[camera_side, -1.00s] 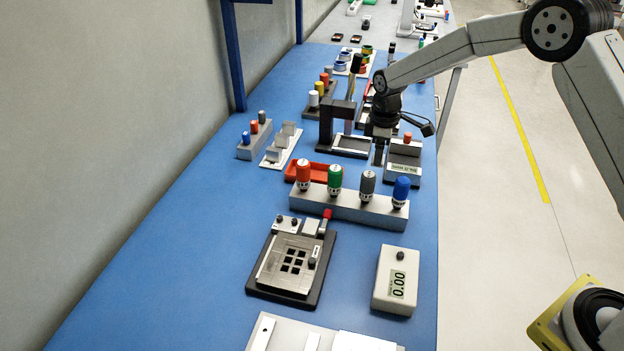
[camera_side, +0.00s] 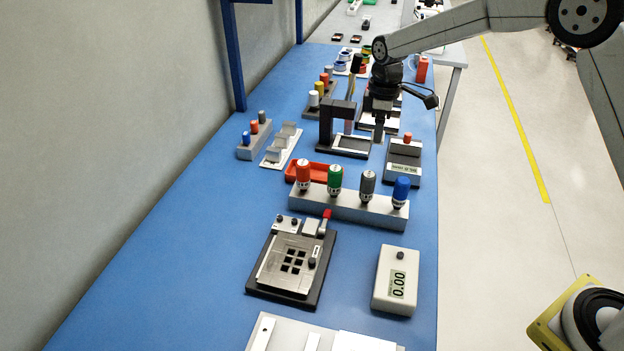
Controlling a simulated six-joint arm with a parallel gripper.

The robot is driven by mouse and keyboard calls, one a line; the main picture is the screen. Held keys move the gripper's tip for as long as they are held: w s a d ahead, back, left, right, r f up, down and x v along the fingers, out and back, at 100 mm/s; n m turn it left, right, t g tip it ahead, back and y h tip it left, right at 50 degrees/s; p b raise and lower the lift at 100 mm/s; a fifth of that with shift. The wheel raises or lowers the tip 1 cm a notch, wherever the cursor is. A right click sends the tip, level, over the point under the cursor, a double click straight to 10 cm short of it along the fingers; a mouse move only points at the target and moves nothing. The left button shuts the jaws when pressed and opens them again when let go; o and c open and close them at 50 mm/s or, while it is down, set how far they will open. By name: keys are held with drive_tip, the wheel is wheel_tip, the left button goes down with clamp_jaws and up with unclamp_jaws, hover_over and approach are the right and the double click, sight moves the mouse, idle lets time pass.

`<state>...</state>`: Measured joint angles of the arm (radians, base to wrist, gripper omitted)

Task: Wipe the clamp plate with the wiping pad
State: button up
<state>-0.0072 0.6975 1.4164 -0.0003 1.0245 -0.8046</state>
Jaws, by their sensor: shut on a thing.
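The clamp plate (camera_side: 286,272) is a grey metal plate with several square windows. It lies on a dark base near the front of the blue bench, with a small black-knobbed piece at its right edge. My gripper (camera_side: 379,138) points down far behind the plate, beside a dark upright frame. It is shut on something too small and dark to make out. I cannot pick out the wiping pad with certainty.
A grey rack (camera_side: 345,208) with red, green, grey and blue-capped drivers stands between my gripper and the clamp plate. A white meter (camera_side: 397,280) reading 0.00 stands right of the plate. A dark frame (camera_side: 336,125) and a grey box (camera_side: 403,160) flank my gripper. Bare bench lies left.

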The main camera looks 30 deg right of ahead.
drive_tip(key=s+a+n, duration=0.4)
drive_tip(key=a, duration=1.1)
drive_tip(key=s+a+n, duration=0.4)
drive_tip(key=a, duration=1.1)
drive_tip(key=shift+n, duration=0.3)
drive_tip(key=f, duration=0.5)
drive_tip(key=shift+s+a+f, duration=0.1)
drive_tip(key=shift+a+f, duration=0.05)
drive_tip(key=shift+a, duration=0.1)
